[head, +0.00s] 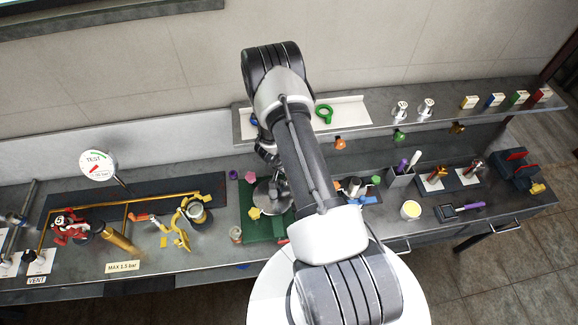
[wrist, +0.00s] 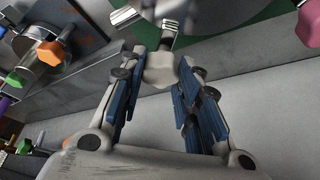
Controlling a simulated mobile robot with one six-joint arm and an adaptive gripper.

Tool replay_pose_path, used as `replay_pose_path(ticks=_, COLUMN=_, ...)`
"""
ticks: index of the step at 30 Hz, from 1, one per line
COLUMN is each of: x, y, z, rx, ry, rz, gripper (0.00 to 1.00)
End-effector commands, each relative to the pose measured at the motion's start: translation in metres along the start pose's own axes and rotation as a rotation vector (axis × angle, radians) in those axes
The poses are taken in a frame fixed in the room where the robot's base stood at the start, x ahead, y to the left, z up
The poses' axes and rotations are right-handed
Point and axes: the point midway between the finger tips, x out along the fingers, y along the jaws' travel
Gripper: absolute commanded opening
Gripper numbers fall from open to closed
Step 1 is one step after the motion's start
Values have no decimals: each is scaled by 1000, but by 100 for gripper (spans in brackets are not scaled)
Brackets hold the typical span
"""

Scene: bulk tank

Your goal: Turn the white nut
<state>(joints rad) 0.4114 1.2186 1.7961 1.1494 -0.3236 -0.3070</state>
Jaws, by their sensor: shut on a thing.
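The white nut (wrist: 160,71) shows in the wrist view, at the end of a short metal stud on the rim of a round metal lid or vessel (wrist: 215,10). My gripper (wrist: 159,58) has its blue-padded fingers on both sides of the nut and is shut on it. In the head view my arm covers the white nut, and only part of the metal vessel (head: 270,198) shows on its green base (head: 262,230). A yellow nut (head: 254,213) and a pink nut (head: 249,176) are visible around that vessel; the pink one (wrist: 308,25) also shows in the wrist view.
A shelf (head: 360,118) with rings, fittings and colored boxes runs above the bench behind my arm. Left are a gauge sign (head: 97,165) and brass piping (head: 120,204). Right of my arm stand a cup (head: 410,210) and a tool holder (head: 400,176).

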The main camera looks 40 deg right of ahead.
Motion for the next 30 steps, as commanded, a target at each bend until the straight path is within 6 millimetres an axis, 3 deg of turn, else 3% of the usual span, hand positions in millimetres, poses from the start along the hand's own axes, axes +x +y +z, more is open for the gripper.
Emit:
replay_pose_path(ticks=14, x=0, y=-1, z=-1, rx=10, ry=3, rz=3, gripper=7)
replay_pose_path(ticks=15, x=0, y=-1, z=-1, rx=10, ry=3, rz=3, gripper=33)
replay_pose_path(ticks=23, x=0, y=0, z=0, rx=10, ry=1, rz=4, gripper=50)
replay_pose_path(ticks=30, x=0, y=0, z=0, rx=10, ry=1, rz=4, gripper=51)
